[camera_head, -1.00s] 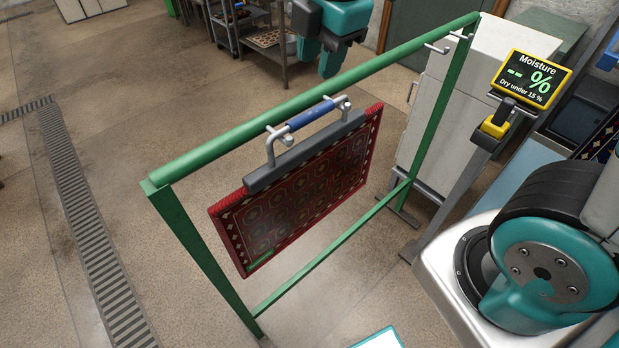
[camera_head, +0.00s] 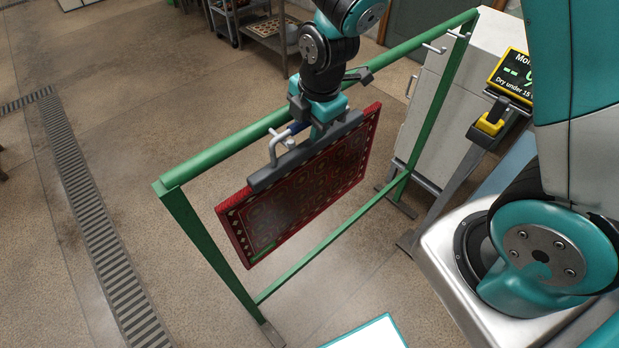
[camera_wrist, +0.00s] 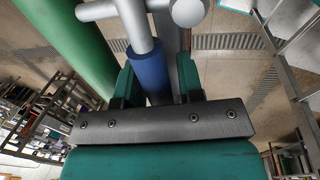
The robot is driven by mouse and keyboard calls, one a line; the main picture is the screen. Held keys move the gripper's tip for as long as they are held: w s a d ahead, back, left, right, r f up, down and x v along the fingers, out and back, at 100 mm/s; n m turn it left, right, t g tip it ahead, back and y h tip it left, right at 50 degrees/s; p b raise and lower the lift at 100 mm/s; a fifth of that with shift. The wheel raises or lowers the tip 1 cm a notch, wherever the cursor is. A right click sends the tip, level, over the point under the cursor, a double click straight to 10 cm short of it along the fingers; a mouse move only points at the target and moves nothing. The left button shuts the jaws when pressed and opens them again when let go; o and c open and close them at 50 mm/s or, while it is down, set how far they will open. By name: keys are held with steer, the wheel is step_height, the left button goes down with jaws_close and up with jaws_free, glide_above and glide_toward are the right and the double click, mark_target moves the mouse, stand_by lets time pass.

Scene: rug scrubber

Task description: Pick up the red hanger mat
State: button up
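The red hanger mat (camera_head: 305,195) hangs from the green rail of a stand (camera_head: 225,148), clamped in a dark grey hanger bar (camera_head: 270,178). The hanger's blue grip (camera_head: 299,127) sits above this bar and is partly covered by my gripper (camera_head: 318,128). In the wrist view the blue grip (camera_wrist: 149,75) lies between the two teal fingers of my gripper (camera_wrist: 160,86). The fingers are apart, with a gap visible on the right side of the grip, so they stand around it without a visible squeeze. The fingertips are partly hidden in the head view.
The green rail (camera_wrist: 70,40) runs close beside my gripper in the wrist view. A moisture display (camera_head: 512,75) and a white cabinet (camera_head: 430,110) stand at the right. A floor drain (camera_head: 90,220) runs along the left, with open floor around it.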

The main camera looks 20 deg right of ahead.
steer(key=shift+f, duration=0.1)
jaws_close()
steer(key=shift+w, duration=0.1)
stand_by(1.3)
